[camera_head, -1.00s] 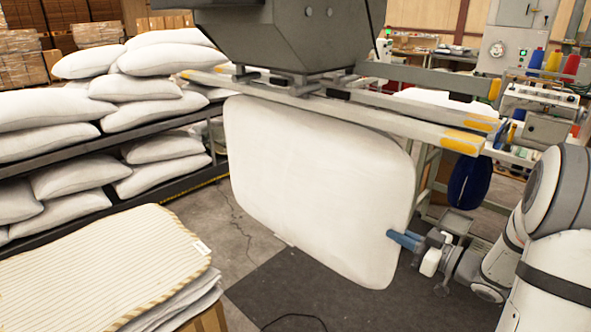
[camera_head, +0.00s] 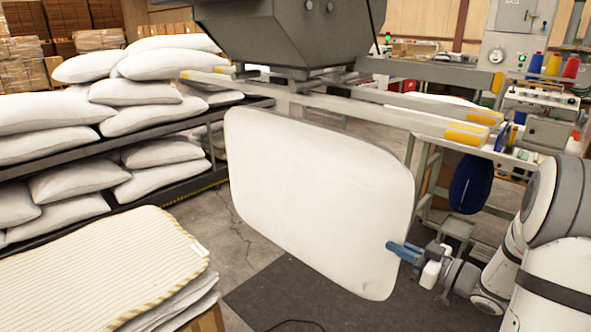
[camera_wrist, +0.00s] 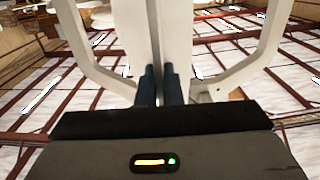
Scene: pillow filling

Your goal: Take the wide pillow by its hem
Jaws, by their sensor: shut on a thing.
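The wide white pillow (camera_head: 315,195) stands nearly upright as a broad panel, a little tilted, below the pale bars of the filling machine. My gripper (camera_head: 393,247), with blue fingers, is shut on its lower right edge. The pillow's top edge shows below the front bar, with a gap between them at the right. In the wrist view, the dark blue fingers (camera_wrist: 161,85) are close together, and the white pillow (camera_wrist: 135,35) rises in front of them. The exact hem line in the grip is too small to make out.
The machine's yellow-tipped bars (camera_head: 400,118) and grey hopper (camera_head: 290,32) hang above the pillow. A rack of white pillows (camera_head: 150,115) stands at the left. A stack of striped covers (camera_head: 95,265) lies front left. The dark floor mat (camera_head: 290,290) is clear except for a cable.

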